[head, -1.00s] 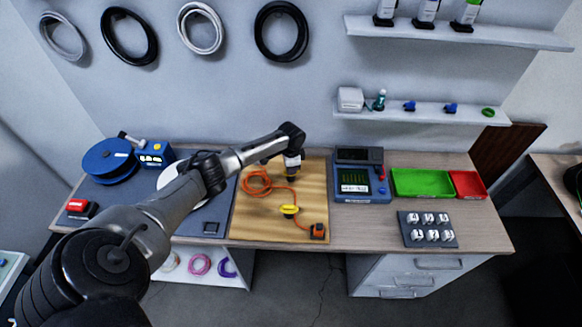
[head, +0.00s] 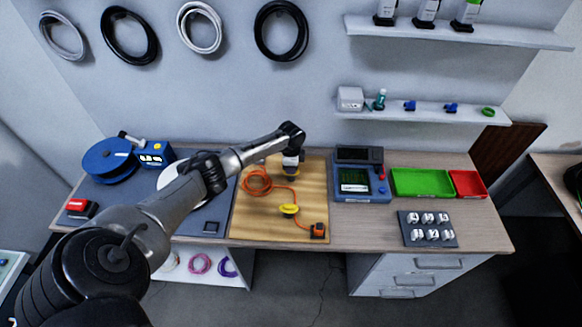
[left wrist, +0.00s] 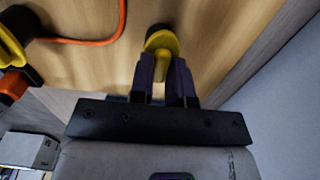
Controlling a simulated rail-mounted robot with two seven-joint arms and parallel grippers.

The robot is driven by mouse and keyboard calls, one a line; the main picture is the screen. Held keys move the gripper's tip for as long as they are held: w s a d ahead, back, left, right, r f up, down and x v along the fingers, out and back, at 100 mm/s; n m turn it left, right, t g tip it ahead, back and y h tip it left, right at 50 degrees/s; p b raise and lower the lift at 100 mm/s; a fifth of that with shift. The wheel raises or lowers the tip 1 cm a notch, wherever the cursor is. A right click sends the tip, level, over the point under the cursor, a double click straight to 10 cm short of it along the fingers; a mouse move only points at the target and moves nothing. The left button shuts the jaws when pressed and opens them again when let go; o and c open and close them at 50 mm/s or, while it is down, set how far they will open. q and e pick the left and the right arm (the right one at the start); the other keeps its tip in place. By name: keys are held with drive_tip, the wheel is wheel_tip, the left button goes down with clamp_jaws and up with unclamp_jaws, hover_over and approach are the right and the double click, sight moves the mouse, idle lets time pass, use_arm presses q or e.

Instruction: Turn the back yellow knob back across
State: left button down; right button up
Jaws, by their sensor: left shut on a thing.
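The back yellow knob (left wrist: 158,40) shows between the dark fingers of my left gripper (left wrist: 163,66) in the left wrist view. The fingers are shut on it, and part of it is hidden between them. In the head view my left gripper (head: 291,174) points down over the back of the wooden board and hides this knob. A second, front yellow knob (head: 289,210) sits nearer the board's front on the orange line; it also shows at the left of the left wrist view (left wrist: 9,45). My right gripper is not in view.
The orange hose (head: 258,184) lies coiled on the wooden board (head: 250,224), left of my gripper. An orange and black fitting (head: 318,231) is at the front right. A blue meter (head: 362,187) and a green tray (head: 420,182) stand to the right.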

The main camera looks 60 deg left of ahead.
use_arm(q)
drive_tip(key=c, duration=1.1)
unclamp_jaws()
drive_tip(key=shift+r, duration=0.1)
drive_tip(key=shift+r+p, duration=0.35)
drive_tip(key=shift+r, duration=6.5)
